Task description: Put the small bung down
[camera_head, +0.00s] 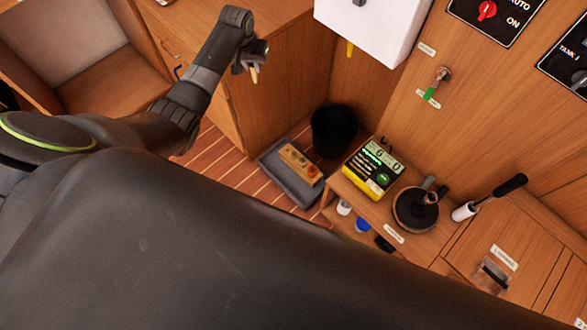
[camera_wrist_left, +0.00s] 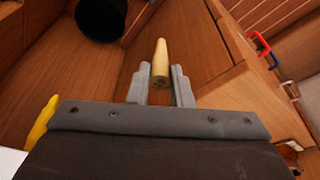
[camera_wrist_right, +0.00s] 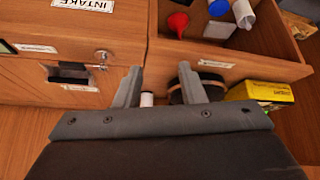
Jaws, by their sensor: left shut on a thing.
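The small bung (camera_wrist_left: 161,58) is a pale, tapered wooden plug. My left gripper (camera_wrist_left: 161,76) is shut on it, and its narrower end points away from the gripper. In the head view my left gripper (camera_head: 252,60) holds the bung (camera_head: 254,74) in the air beside the wooden cabinet. My right gripper (camera_wrist_right: 161,73) shows only in the right wrist view, with its fingers apart and nothing between them.
A black bin (camera_head: 334,130) and a grey tray (camera_head: 269,165) bearing a wooden block (camera_head: 300,165) are on the floor. A yellow device (camera_head: 372,168) stands on a bench at right. An open drawer (camera_wrist_right: 235,62) holding a red funnel (camera_wrist_right: 178,22) is beyond my right gripper.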

